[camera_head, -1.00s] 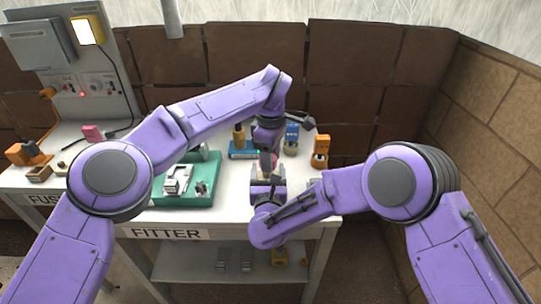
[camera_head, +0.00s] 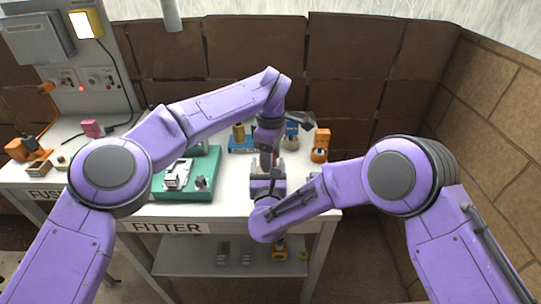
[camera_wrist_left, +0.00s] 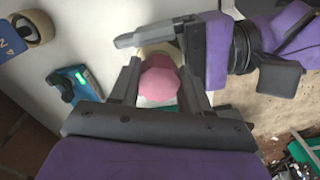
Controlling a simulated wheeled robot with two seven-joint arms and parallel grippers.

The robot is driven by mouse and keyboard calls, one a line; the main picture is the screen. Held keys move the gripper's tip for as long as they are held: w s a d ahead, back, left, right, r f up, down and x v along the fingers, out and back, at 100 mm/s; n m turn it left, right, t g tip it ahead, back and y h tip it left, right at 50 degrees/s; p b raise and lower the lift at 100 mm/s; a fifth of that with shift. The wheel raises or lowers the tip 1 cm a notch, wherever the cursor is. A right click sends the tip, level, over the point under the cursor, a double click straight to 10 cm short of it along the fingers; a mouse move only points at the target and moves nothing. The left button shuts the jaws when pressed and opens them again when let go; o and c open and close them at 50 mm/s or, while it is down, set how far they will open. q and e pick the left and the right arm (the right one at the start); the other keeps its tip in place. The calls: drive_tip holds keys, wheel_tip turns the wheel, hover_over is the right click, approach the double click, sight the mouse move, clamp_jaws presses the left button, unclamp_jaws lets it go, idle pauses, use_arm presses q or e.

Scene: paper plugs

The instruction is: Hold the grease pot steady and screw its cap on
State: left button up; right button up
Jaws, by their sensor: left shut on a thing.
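My left gripper (camera_head: 267,160) points down over the bench front. In the left wrist view its two fingers (camera_wrist_left: 160,88) are shut on the pink faceted cap (camera_wrist_left: 160,78). A cream round rim of the grease pot (camera_wrist_left: 158,50) shows just beyond the cap; whether the two touch or the thread is engaged cannot be told. My right gripper (camera_head: 266,182) is right below the left one, and its dark fingers (camera_wrist_left: 165,42) lie on both sides of the pot in the wrist view. Most of the pot is hidden by the cap and grippers.
A green tray (camera_head: 205,166) with metal parts lies left of the grippers. Behind stand a blue block (camera_head: 240,146) with a brass part, a blue item (camera_head: 291,128) and an orange item (camera_head: 320,145). A pink block (camera_head: 91,128) sits further left on the bench.

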use_arm(q)
drive_tip(key=shift+f, duration=0.45)
use_arm(e)
drive_tip(key=shift+r, duration=0.1)
